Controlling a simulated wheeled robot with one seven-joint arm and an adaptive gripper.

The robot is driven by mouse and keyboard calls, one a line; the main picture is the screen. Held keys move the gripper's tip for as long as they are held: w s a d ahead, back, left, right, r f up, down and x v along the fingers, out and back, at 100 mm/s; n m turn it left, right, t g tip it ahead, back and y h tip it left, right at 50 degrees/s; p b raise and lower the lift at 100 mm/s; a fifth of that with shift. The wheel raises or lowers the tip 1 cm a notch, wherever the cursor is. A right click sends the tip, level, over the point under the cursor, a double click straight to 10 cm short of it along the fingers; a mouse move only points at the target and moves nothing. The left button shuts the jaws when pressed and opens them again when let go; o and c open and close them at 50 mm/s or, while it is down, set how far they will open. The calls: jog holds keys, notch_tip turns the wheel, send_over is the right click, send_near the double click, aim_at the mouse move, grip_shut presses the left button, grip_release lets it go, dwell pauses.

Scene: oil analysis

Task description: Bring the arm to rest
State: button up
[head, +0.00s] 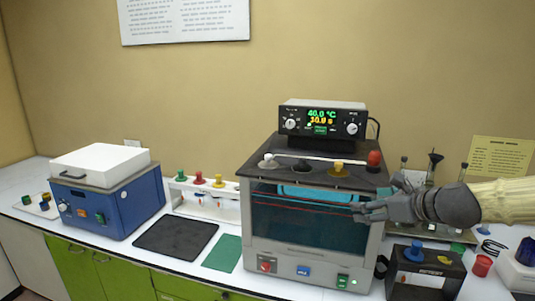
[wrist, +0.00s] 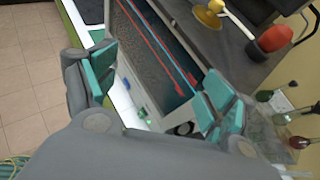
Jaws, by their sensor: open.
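My gripper (head: 372,198) is at the right front of the bath unit (head: 315,255), with my arm reaching in from the right edge of the head view. In the wrist view my gripper (wrist: 160,88) has its two teal-padded fingers spread wide with nothing between them. The bath unit (wrist: 150,60) shows behind and between the fingers. Whether a fingertip touches its front cannot be told.
The bath's top carries a controller (head: 322,119) and several coloured knobs, including a red one (head: 374,159). A blue box with a white lid (head: 107,203) stands left. A dark mat (head: 176,238) and green mat (head: 222,253) lie between. A black box (head: 425,273) stands right, below my arm.

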jog(key=s+a+f+n+g+h+b, duration=0.15)
jog(key=s+f+n, duration=0.3)
jog(key=f, duration=0.85)
jog(key=s+f+n+g+h+b, duration=0.1)
jog(key=s+f+n+g+b, duration=0.25)
jog(key=f, duration=0.95)
jog(key=s+a+f+n+g+h, duration=0.15)
jog(key=s+f+n, duration=0.4)
jog(key=f, duration=0.75)
jog(key=s+f+n+g+h+b, duration=0.1)
jog(key=s+f+n+g+b, duration=0.1)
jog(key=s+f+n, duration=0.5)
jog(key=s+a+f+n+g+h+b, duration=0.1)
jog(key=s+f+n, duration=0.7)
jog(key=s+f, duration=0.9)
jog(key=s+g+b, duration=0.1)
jog(key=s, duration=0.3)
jog(key=shift+s+f+g+b, duration=0.15)
jog(key=shift+f+g+b, duration=0.2)
jog(key=shift+f+b, duration=0.05)
